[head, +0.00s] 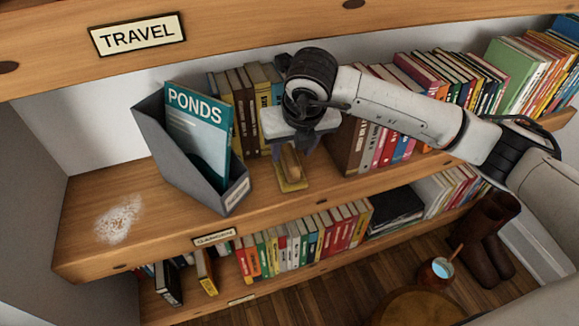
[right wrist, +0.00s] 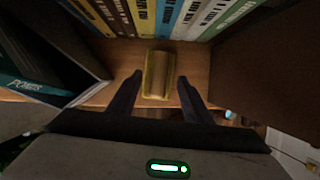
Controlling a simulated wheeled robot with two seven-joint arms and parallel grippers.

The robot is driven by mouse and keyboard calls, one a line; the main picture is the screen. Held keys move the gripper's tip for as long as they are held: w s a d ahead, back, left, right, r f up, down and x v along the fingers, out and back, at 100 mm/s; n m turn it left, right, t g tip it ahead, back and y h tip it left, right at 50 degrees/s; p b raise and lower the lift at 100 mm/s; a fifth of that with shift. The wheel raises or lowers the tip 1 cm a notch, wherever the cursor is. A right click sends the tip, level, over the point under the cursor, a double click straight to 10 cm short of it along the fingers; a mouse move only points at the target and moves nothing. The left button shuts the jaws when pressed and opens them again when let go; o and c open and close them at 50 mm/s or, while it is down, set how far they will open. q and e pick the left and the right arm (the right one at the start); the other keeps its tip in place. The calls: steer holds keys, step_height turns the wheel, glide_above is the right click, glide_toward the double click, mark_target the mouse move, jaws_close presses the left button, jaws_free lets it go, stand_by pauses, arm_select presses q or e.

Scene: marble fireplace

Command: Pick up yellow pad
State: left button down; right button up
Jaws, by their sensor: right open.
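The yellow pad (head: 292,184) lies on the upper wooden shelf, between the grey book holder and the row of books. It has a brown, wood-like block on top. In the right wrist view the pad (right wrist: 158,86) shows between my two dark fingers. My right gripper (head: 296,145) is open above and around the pad, with a gap on each side; in the right wrist view its fingertips (right wrist: 160,77) point toward the books. Whether the fingers touch the pad cannot be told. My left gripper is not in view.
A grey holder (head: 180,165) with a teal PONDS book (head: 200,120) stands left of the pad. Upright books (head: 243,100) stand behind it, and a brown book (head: 349,143) stands to the right. A white powdery patch (head: 119,218) marks the open shelf at left.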

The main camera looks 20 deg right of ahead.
mark_target(290, 155)
steer(key=x, duration=0.4)
steer(key=shift+f, duration=0.15)
jaws_close()
steer(key=shift+r, duration=0.6)
step_height(290, 155, up, 2)
steer(key=shift+r, duration=0.15)
steer(key=s, duration=1.8)
steer(key=shift+a+b, duration=0.35)
steer(key=shift+a, duration=0.15)
